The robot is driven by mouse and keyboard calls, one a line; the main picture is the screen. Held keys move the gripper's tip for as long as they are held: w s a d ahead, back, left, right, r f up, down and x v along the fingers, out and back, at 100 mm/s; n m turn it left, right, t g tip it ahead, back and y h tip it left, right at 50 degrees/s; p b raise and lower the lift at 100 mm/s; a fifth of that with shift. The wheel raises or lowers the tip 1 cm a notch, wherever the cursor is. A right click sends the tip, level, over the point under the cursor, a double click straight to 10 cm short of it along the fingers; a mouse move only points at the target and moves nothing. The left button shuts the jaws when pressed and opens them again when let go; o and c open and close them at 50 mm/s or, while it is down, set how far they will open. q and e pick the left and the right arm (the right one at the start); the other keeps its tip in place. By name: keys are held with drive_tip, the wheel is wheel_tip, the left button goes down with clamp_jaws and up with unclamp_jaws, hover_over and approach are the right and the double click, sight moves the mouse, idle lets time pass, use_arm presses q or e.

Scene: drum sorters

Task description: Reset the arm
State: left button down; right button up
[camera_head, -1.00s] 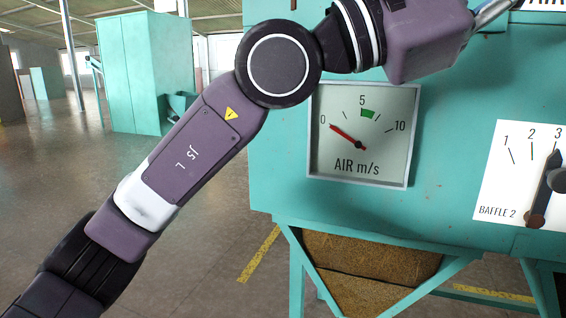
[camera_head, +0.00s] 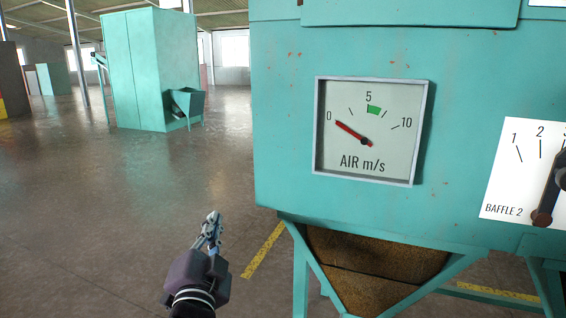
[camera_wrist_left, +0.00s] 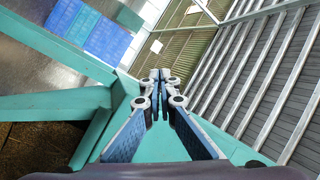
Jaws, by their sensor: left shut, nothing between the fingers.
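My left gripper (camera_head: 211,228) is low in the head view, left of the teal machine, pointing up. Its fingers are closed together with nothing between them. In the left wrist view the closed fingers (camera_wrist_left: 158,85) show in the middle, with teal frame bars beyond them. My right gripper is in neither view.
The teal machine (camera_head: 290,130) fills the right side. It carries an air gauge (camera_head: 365,140) with its red needle near 0, and a baffle 2 lever (camera_head: 548,190). A grain hopper (camera_head: 375,265) hangs below. A teal cabinet (camera_head: 150,70) stands far back. Open floor (camera_head: 100,200) lies to the left.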

use_arm(q)
drive_tip(key=s+a+f+n+g, duration=0.2)
drive_tip(key=s+a+f+g, duration=0.3)
drive_tip(key=f, duration=0.7)
drive_tip(key=s+f+n+g, duration=0.25)
drive_tip(key=s+f, duration=0.45)
drive_tip(key=f, duration=0.5)
drive_tip(key=s+f+n+g, duration=0.1)
drive_tip(key=s+f+g, duration=0.2)
drive_tip(key=s+f, duration=0.35)
drive_tip(key=s+a+f+n+g+h, duration=0.1)
drive_tip(key=s+f+g, duration=0.2)
drive_tip(key=s, duration=0.7)
drive_tip(key=s+f+n+g, duration=0.1)
drive_tip(key=s+f+g, duration=0.2)
drive_tip(key=s+f, duration=0.35)
wheel_tip(320, 180, down, 23)
drive_tip(key=s, duration=0.2)
drive_tip(key=s+a+f+g, duration=0.2)
drive_tip(key=s+a+f, duration=0.1)
drive_tip(key=s+f, duration=1.4)
drive_tip(key=shift+s+f, duration=0.2)
drive_tip(key=shift+f, duration=0.15)
drive_tip(key=shift+m, duration=0.25)
